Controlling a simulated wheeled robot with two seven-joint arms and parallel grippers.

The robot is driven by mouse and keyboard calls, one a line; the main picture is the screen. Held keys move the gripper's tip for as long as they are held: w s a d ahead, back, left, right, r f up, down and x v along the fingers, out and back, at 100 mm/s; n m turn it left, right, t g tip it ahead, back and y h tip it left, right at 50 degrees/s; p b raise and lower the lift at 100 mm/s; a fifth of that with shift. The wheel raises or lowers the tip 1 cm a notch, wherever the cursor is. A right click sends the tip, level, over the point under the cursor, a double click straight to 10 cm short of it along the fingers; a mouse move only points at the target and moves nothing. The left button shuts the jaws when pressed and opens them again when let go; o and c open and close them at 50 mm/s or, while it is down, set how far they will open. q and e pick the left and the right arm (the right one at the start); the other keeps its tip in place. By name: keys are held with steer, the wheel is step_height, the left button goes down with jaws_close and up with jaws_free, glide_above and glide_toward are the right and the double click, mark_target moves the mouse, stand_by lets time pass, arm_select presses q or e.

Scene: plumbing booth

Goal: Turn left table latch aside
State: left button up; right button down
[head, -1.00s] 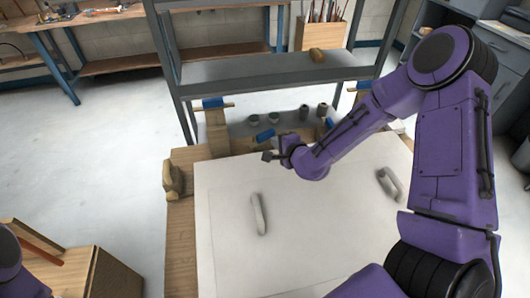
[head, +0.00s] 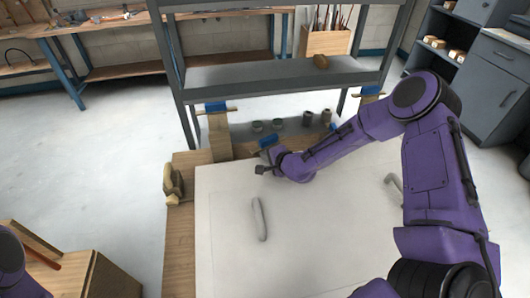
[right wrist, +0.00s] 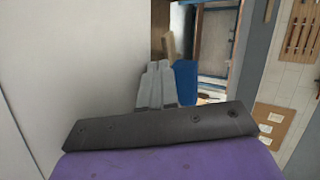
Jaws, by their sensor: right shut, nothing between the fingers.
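A large white panel (head: 320,240) with two pale handles, a left one (head: 259,219) and a right one (head: 392,182), lies on the wooden table (head: 180,245). A tan wooden piece (head: 173,183) sits on the table's left edge. A blue-and-wood crosspiece (head: 216,107) tops a post at the back left. I cannot tell for sure which is the left latch. My right gripper (head: 262,170) is shut and empty over the panel's back left part. In the right wrist view its fingers (right wrist: 156,84) are together, with a blue part (right wrist: 185,82) just beyond them.
A grey shelf rack (head: 285,72) stands behind the table. Several small dark cups (head: 308,118) stand behind the panel, and another crosspiece (head: 370,91) is at the back right. A wooden box (head: 115,280) is at the lower left.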

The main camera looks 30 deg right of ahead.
steer(key=shift+w, duration=0.7)
steer(key=shift+w+a+m+h, duration=0.2)
steer(key=shift+a+m+h, duration=0.05)
steer(key=shift+m+h, duration=0.35)
steer(key=shift+w+a+f, duration=0.15)
steer(key=shift+w, duration=0.05)
steer(key=shift+w+a+b, duration=0.15)
steer(key=shift+b, duration=0.2)
